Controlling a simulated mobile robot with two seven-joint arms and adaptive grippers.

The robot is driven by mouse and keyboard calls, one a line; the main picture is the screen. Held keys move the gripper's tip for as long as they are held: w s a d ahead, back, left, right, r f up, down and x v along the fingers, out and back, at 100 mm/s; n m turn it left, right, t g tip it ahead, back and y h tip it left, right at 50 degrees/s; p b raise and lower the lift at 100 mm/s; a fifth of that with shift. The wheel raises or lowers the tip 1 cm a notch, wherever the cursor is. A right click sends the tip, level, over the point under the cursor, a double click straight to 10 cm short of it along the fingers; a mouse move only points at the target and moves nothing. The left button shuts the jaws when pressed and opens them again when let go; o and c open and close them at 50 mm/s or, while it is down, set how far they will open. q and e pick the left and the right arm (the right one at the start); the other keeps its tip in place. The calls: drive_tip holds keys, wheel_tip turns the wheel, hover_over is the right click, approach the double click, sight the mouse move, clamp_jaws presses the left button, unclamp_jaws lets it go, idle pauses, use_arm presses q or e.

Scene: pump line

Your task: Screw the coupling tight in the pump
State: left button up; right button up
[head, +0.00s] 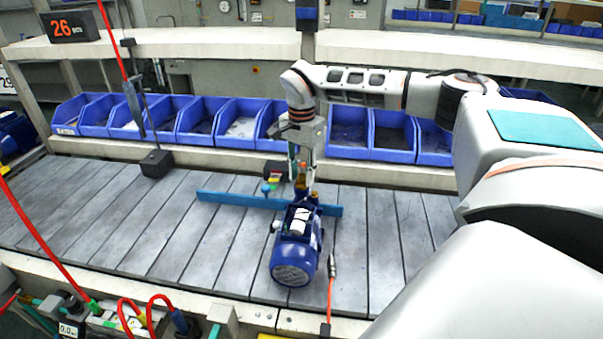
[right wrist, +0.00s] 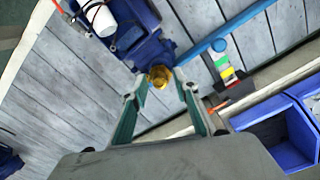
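The blue pump (head: 295,245) stands on the slatted grey line, with its round ribbed end towards me. It also shows at the top of the right wrist view (right wrist: 135,35). A brass coupling (right wrist: 160,76) sits at the pump's port; in the head view it is small and partly covered by the fingers. My right gripper (head: 301,180) reaches down from above onto the port. In the right wrist view, its fingertips (right wrist: 161,73) lie on both sides of the coupling and appear closed on it. How deep the coupling sits is hidden. My left gripper is not in view.
A blue bar (head: 235,200) lies across the line behind the pump, near a small stack light (head: 272,183). Blue bins (head: 205,120) line the back. An orange cable (head: 331,290) runs right of the pump. The slats at left (head: 120,220) are clear.

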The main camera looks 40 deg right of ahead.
clamp_jaws()
drive_tip(key=shift+m, duration=1.7)
drive_tip(key=m, duration=0.3)
drive_tip(key=shift+m, duration=0.3)
drive_tip(key=m, duration=0.3)
drive_tip(key=shift+f+m, duration=0.1)
drive_tip(key=shift+m, duration=0.3)
drive_tip(key=m, duration=0.3)
